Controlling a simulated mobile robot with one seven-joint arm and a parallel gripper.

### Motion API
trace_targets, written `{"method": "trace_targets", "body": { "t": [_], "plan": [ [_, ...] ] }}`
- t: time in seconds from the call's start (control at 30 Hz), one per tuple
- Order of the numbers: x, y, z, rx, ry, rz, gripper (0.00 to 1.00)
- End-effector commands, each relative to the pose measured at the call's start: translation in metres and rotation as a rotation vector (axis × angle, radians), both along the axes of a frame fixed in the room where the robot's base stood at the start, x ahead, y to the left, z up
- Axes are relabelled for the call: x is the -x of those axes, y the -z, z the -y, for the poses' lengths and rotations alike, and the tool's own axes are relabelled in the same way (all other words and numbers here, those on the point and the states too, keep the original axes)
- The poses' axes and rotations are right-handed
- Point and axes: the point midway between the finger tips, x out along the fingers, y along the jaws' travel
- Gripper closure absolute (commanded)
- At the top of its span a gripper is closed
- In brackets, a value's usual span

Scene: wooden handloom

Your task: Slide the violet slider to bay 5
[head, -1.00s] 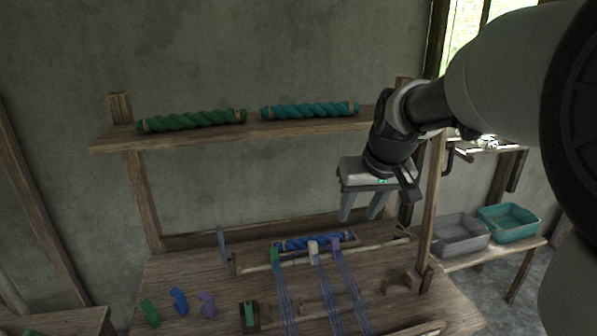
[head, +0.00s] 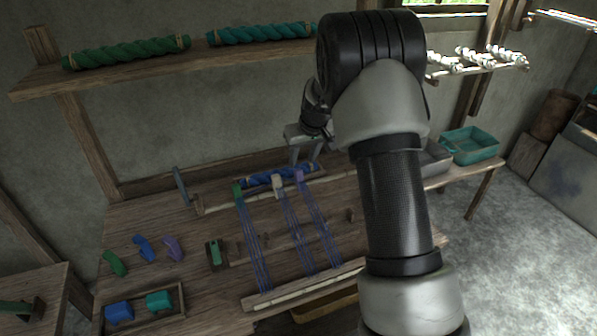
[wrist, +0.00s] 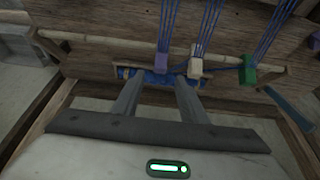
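The violet slider (head: 299,176) sits on the loom's rail at the right end of a row of sliders, with blue warp threads running from it. It also shows in the wrist view (wrist: 162,62), ahead of my fingertips and roughly between them. The white slider (head: 278,185) and green slider (head: 238,190) sit to its left on the same rail. My gripper (head: 306,162) is above and behind the violet slider, empty, with its fingers apart; it fills the lower wrist view (wrist: 158,82). I see no bay numbers.
A blue roll (head: 262,180) lies behind the rail. Loose green (head: 115,263), blue (head: 143,248) and violet (head: 172,248) pieces lie on the table's left. A shelf with a green roll (head: 125,52) and a teal roll (head: 262,33) is above. A loom post stands beside my arm.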

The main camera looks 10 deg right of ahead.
Motion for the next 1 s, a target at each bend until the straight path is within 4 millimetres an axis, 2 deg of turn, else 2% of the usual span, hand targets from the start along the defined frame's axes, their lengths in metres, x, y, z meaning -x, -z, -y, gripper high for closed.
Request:
{"method": "trace_targets", "body": {
  "t": [0.03, 0.2, 0.4, 0.6, 0.83, 0.87, 1.0],
  "plan": [
    [-0.003, 0.012, -0.001, 0.000, -0.001, -0.005, 0.61],
    [-0.017, 0.044, -0.004, 0.000, 0.000, -0.004, 0.61],
    [-0.028, 0.071, -0.006, -0.001, 0.000, -0.002, 0.61],
    [-0.032, 0.081, -0.007, -0.001, 0.000, -0.001, 0.61],
    [-0.033, 0.081, -0.007, -0.001, 0.000, -0.001, 0.61],
    [-0.033, 0.081, -0.007, -0.001, 0.000, -0.001, 0.63],
    [-0.033, 0.081, -0.007, -0.001, 0.000, -0.001, 0.86]
  ]
}}
